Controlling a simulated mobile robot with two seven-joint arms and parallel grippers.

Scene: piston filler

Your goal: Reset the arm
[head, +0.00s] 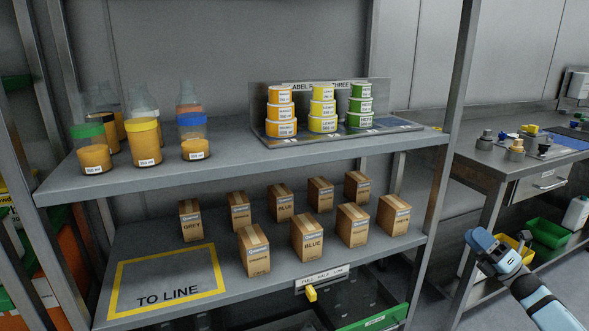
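My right arm comes in from the lower right corner, with pale blue and dark parts. Its gripper end (483,247) hangs in front of the gap between the shelf rack and the side bench, apart from both. The fingers are too small and turned away to tell whether they are open or shut. I see nothing clearly held in it. My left gripper is not in view.
The rack's upper shelf (230,167) carries filled jars and stacked labelled tubs (322,108). The lower shelf holds several cartons (307,237) and an empty yellow "TO LINE" square (165,280). A metal bench (480,165) stands right, with green bins (549,233) below.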

